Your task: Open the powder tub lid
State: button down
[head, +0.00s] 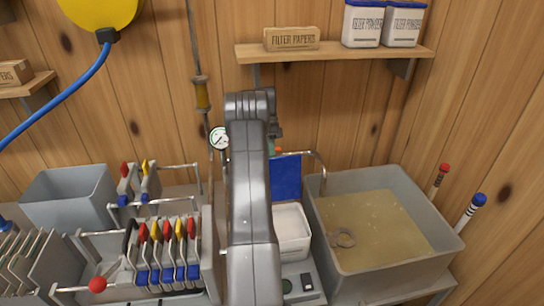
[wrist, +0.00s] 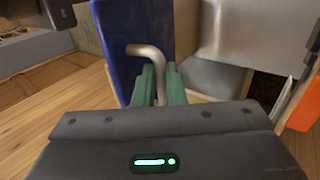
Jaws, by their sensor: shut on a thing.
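The powder tub (head: 291,246) is a white box right of my arm in the head view. Its blue lid (head: 287,180) stands about upright above the tub's back side, so the lid is raised. In the wrist view the lid is a dark blue panel (wrist: 128,30) just beyond my fingers. My gripper (wrist: 159,84) has green fingers shut on a bent metal handle (wrist: 150,52) in front of the lid. In the head view my arm hides most of my gripper. Where the handle joins the lid is not clear.
A grey tank (head: 345,250) of cloudy liquid stands right of the tub. A curved metal pipe (head: 318,160) is close to the lid's right edge. A filter press (head: 165,260) with coloured handles stands left of my arm. A pressure gauge (head: 219,138) and shelf (head: 340,51) are behind.

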jog(key=shift+s+f, duration=0.15)
jog(key=shift+f, duration=0.3)
jog(key=c, duration=1.5)
grip_release()
jog(key=shift+r, duration=0.2)
jog(key=shift+r, duration=0.1)
